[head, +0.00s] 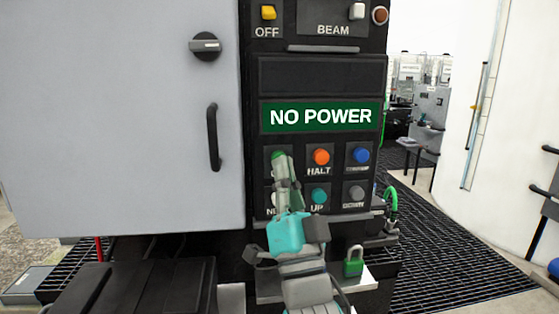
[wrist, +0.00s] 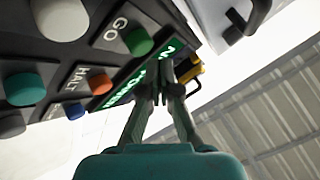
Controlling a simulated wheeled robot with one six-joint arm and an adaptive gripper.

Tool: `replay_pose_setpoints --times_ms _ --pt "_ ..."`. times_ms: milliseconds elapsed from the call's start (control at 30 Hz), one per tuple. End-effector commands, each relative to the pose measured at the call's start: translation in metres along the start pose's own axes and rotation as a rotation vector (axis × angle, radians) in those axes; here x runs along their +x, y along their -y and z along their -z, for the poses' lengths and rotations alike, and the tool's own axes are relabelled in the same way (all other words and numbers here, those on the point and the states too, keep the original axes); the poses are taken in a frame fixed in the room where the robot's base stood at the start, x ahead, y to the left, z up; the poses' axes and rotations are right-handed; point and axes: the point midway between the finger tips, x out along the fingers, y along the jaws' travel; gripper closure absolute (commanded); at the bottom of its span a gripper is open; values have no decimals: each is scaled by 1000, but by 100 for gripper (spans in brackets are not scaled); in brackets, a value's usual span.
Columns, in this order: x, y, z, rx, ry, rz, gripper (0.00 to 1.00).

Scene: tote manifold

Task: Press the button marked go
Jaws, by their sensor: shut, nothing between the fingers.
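The green button marked GO (wrist: 139,41) shows in full in the wrist view, on a dark plate with white letters. I cannot tell the exact gap to the panel.
The orange HALT button (head: 321,156), a blue button (head: 361,155), the teal UP button (head: 319,195) and a grey button (head: 357,193) are close by. Above them a green display (head: 320,116) reads NO POWER. A grey cabinet door (head: 110,110) with a black handle (head: 213,137) stands left. A green padlock (head: 353,264) is below.

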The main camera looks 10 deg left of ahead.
Motion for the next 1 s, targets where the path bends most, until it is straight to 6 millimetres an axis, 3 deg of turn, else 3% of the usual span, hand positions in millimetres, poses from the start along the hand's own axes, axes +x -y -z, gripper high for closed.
replay_pose_setpoints --times_ms 1000 --pt "6 -4 -4 0 0 0 100"
